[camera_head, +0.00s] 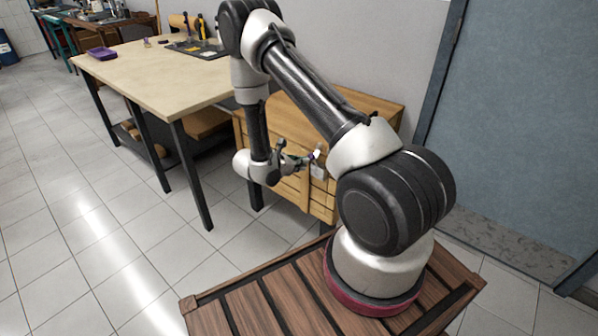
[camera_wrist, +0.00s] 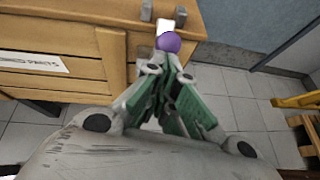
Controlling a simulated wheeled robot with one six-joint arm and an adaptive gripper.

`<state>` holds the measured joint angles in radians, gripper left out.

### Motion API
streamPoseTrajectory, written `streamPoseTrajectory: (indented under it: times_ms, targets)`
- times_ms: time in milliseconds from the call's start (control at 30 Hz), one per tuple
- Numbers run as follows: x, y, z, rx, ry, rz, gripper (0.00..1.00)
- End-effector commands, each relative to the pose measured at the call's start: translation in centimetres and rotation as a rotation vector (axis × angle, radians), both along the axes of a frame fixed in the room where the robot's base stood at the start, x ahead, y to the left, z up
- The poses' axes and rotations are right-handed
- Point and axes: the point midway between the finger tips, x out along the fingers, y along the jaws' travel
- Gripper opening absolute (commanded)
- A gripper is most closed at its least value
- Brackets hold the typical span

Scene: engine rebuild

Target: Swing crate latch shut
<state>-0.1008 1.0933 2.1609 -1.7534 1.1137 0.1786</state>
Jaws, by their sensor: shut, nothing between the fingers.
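The wooden crate (camera_head: 350,95) stands against the wall beside the workbench. It also fills the upper left of the wrist view (camera_wrist: 60,40). Its latch, with a purple ball knob (camera_wrist: 169,43) and a pale end above it, is at the crate's front near the right corner. Small grey brackets (camera_wrist: 181,15) sit on the crate near it. My gripper (camera_wrist: 168,70) is shut and empty, its fingertips just below the knob; I cannot tell whether they touch it. In the head view my gripper (camera_head: 304,160) is at the crate's front, and the latch is small and partly hidden.
A workbench (camera_head: 150,75) with a purple tray (camera_head: 102,54) stands left of the crate. A blue-grey door (camera_head: 515,120) is to the right. A label (camera_wrist: 33,62) is on the crate's front. A yellow object (camera_wrist: 300,101) lies at the wrist view's right edge. Tiled floor in front is clear.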

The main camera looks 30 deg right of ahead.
Motion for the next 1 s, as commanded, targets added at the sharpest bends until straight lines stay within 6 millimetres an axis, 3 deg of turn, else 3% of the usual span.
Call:
streamPoseTrajectory:
  times_ms: [200,533,1000]
  targets:
    - [0.6,-1.6,2.0,0.191,0.064,-0.004,0.00]
    - [1.3,-3.7,3.6,0.422,0.150,-0.002,0.00]
    - [1.8,-4.9,4.2,0.426,0.155,0.000,0.00]
